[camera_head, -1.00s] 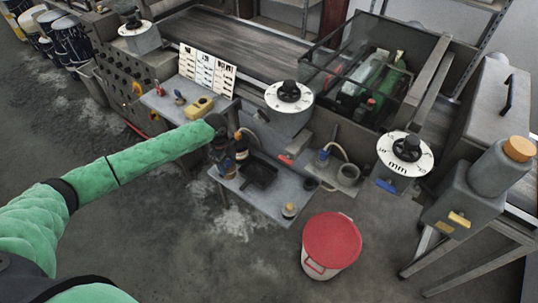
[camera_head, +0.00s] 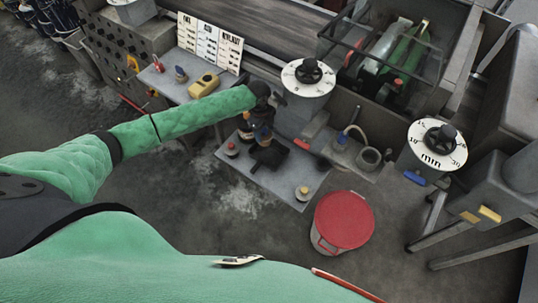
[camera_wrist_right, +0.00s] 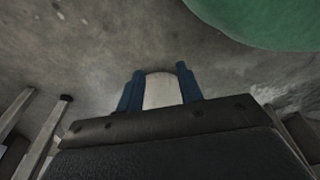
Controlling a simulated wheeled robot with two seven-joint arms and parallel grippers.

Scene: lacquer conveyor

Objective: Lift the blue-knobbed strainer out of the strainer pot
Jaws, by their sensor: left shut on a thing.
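A blue-topped item (camera_head: 340,141) and grey cup (camera_head: 370,158) stand right. A red-lidded bucket (camera_head: 343,220) stands on the floor. A timer dial (camera_head: 308,76) rises close to the left gripper.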

